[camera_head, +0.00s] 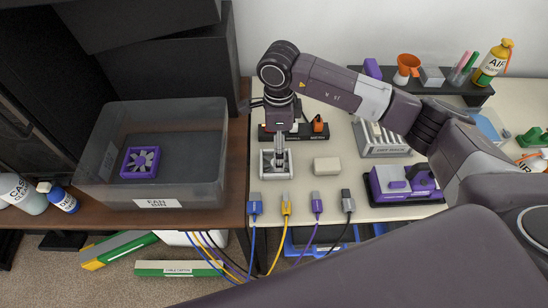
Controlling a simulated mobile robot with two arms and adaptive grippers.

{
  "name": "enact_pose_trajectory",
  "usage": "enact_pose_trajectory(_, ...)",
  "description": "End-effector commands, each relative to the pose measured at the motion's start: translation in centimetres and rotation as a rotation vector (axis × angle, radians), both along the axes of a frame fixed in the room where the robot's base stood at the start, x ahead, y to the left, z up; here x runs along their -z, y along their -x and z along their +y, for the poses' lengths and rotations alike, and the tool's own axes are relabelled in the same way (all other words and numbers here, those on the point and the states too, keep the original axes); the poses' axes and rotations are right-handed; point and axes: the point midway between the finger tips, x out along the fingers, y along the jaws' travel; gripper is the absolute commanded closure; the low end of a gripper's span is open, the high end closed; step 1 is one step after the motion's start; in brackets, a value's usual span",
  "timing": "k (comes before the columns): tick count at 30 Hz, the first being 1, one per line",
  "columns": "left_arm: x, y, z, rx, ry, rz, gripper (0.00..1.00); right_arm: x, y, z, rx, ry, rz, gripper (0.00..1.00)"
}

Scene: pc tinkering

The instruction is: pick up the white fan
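The white fan (267,174), a small square frame, lies flat on the light workbench, left of a beige block. My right gripper (280,155) points straight down with its fingertips at the fan, covering part of it. The fingers appear as one narrow shape, so I cannot tell whether they are apart or closed on the fan. My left gripper is not in view.
A clear bin (167,203) labelled "FAN BIN" holds a purple fan (140,162) on the brown table at left. A beige block (327,164) sits right of the white fan. Several cable plugs (286,205) line the front edge. A purple device (403,186) stands further right.

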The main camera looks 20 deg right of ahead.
Motion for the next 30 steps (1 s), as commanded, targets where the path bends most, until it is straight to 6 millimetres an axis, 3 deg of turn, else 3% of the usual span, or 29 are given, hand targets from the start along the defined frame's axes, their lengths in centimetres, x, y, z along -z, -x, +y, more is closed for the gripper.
enact_pose_trajectory(3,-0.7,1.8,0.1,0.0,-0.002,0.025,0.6,1.2,0.2,0.3,-0.001,0.0,0.003,0.13)
enact_pose_trajectory(8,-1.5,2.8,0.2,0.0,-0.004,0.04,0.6,3.7,0.3,0.7,0.0,0.0,0.003,0.13)
enact_pose_trajectory(12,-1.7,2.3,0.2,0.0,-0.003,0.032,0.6,5.2,0.2,0.7,-0.001,0.0,0.0,0.13)
enact_pose_trajectory(20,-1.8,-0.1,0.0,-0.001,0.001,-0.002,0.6,5.5,0.2,0.7,-0.001,-0.001,-0.001,0.13)
enact_pose_trajectory(30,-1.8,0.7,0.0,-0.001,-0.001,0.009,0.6,5.4,0.2,0.7,-0.001,-0.001,-0.001,0.51)
